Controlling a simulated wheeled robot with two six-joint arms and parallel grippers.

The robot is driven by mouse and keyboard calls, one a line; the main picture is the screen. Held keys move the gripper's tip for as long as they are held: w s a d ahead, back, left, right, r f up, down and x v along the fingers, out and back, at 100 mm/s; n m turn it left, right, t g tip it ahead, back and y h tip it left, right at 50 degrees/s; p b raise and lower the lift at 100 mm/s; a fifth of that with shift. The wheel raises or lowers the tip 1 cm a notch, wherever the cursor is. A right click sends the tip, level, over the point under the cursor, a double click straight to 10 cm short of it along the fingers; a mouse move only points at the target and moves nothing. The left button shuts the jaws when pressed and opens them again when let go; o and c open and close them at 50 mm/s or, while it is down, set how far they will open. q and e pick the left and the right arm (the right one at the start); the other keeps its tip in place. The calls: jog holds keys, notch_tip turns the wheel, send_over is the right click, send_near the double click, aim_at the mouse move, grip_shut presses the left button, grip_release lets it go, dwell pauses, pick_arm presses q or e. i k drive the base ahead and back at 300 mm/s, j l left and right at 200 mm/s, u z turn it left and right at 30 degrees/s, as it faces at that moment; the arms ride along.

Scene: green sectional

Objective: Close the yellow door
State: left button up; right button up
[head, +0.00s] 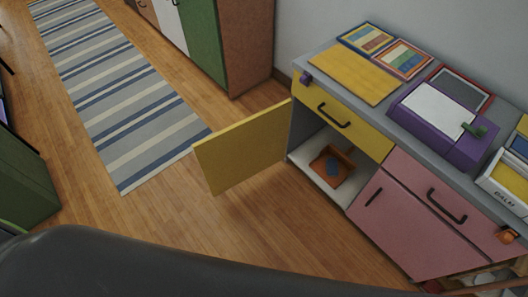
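The yellow door (243,148) stands wide open, swung out to the left from the cabinet (289,155) below the counter. Its hinge side is at the cabinet's left edge. A yellow drawer (350,122) with a black handle sits shut above the opening. Neither gripper is in view. A dark, out-of-focus part of my own body fills the bottom of the head view.
Pink doors (395,226) with black handles adjoin the opening on the right. The counter (366,113) holds boards and a purple box (437,125). The wooden floor (222,238) in front of the door is clear. A striped rug (120,92) lies to the left.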

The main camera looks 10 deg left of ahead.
aim_at(227, 157)
jog(key=z, duration=1.8)
jog(key=k+j+z, duration=0.1)
jog(key=j, duration=0.35)
jog(key=k+j+z, duration=0.15)
jog(key=j, duration=0.25)
jog(key=k+j+z, duration=0.1)
jog(key=j, duration=0.35)
jog(key=k+j+z, duration=0.15)
jog(key=k+j, duration=0.35)
jog(key=j, duration=0.2)
jog(key=k+j, duration=0.15)
jog(key=j, duration=0.25)
jog(key=k+j, duration=0.2)
jog(key=j, duration=0.2)
jog(key=k+j, duration=0.15)
jog(key=j, duration=0.25)
jog(key=k+j, duration=0.2)
jog(key=j, duration=0.2)
